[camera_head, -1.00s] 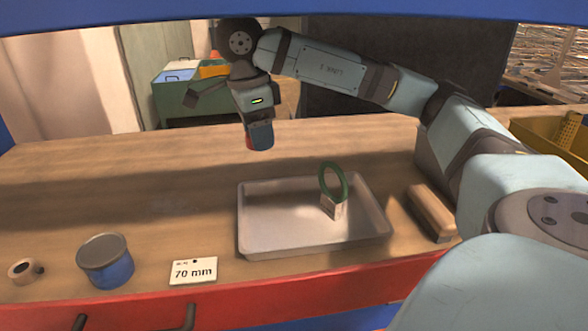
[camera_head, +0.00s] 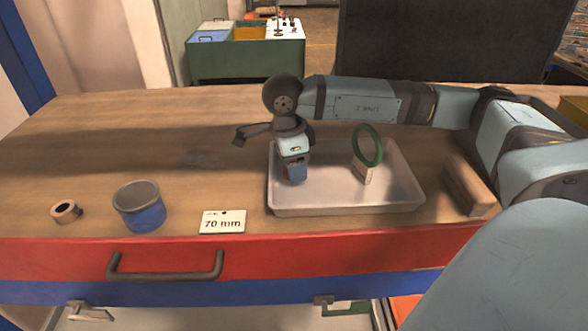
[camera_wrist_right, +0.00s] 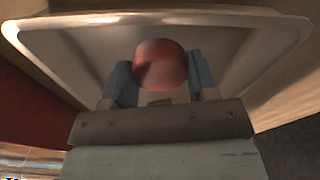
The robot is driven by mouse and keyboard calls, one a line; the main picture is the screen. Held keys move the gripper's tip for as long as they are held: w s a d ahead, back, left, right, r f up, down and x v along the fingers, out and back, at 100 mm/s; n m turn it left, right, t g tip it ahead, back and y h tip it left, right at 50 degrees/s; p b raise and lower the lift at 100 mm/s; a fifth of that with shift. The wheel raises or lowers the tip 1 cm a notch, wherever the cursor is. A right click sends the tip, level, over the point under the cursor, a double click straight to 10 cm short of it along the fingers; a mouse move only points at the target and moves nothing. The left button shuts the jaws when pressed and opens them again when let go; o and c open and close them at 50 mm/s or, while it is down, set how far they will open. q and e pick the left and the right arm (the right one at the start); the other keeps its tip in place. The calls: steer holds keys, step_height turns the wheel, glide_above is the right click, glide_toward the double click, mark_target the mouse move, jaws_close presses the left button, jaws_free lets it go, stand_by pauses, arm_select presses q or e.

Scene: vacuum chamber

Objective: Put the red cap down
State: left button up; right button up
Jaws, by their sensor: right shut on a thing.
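The red cap (camera_wrist_right: 160,65) is a round red piece between the two blue fingers of my right gripper (camera_wrist_right: 162,82) in the right wrist view. The gripper is shut on it. In the head view my right gripper (camera_head: 295,173) points down over the left part of the grey tray (camera_head: 345,207), and its fingers hide most of the cap. The tray also fills the background of the wrist view (camera_wrist_right: 80,65). I cannot tell whether the cap touches the tray floor. My left gripper is not in view.
A green ring on a pale block (camera_head: 363,174) stands in the tray, right of the gripper. A brown block (camera_head: 468,186) lies right of the tray. A 70 mm card (camera_head: 222,222), a blue can (camera_head: 140,207) and a small roll (camera_head: 66,211) are to the left.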

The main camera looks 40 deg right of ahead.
steer(key=shift+f, duration=0.9)
steer(key=shift+f, duration=0.1)
steer(key=o, duration=0.9)
step_height(320, 180, up, 12)
steer(key=a+b, duration=0.1)
steer(key=shift+w+a, duration=0.15)
steer(key=shift+w, duration=0.25)
